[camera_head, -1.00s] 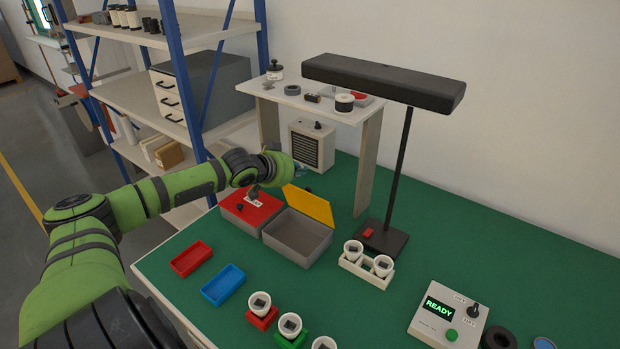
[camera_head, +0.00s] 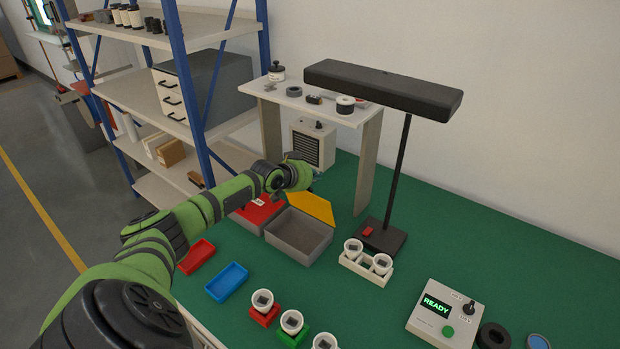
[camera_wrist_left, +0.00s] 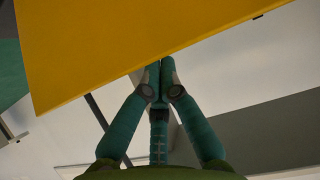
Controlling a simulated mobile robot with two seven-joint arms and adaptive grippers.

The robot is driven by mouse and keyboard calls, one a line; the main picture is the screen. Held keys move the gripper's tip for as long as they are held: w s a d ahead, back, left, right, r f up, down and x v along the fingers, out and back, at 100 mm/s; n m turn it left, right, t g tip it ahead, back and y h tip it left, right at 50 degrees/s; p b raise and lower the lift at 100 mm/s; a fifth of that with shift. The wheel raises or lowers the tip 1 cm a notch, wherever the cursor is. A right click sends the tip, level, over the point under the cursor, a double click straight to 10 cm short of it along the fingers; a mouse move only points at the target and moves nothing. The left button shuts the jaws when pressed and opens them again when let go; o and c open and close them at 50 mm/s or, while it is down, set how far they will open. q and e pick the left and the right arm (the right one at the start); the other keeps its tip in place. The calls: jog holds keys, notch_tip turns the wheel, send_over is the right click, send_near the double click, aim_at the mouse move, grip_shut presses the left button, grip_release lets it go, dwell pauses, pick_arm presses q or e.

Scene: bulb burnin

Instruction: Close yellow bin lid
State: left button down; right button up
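The yellow lid (camera_head: 314,208) stands open and tilted up at the back edge of an open grey bin (camera_head: 300,235) on the green bench. The bin looks empty. My left gripper (camera_head: 316,173) is just above and behind the lid's upper edge. In the left wrist view the lid (camera_wrist_left: 130,40) fills the top, and the fingertips (camera_wrist_left: 154,68) are together at its edge with nothing visible between them. Whether they touch the lid is not clear. My right gripper is not in view.
A bin with a red lid (camera_head: 256,212) adjoins on the left, under my arm. A raised shelf (camera_head: 370,150) and a lamp post (camera_head: 398,170) stand behind and right. Red (camera_head: 196,257) and blue (camera_head: 227,283) trays and white cups in a holder (camera_head: 372,272) are near.

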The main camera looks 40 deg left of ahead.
pick_arm(q)
jog(key=shift+s+f+p, duration=0.1)
jog(key=shift+s+p, duration=0.65)
jog(key=shift+s, duration=0.4)
jog(key=shift+s+d+f, duration=0.1)
jog(key=shift+f, duration=0.05)
jog(key=shift+f, duration=0.1)
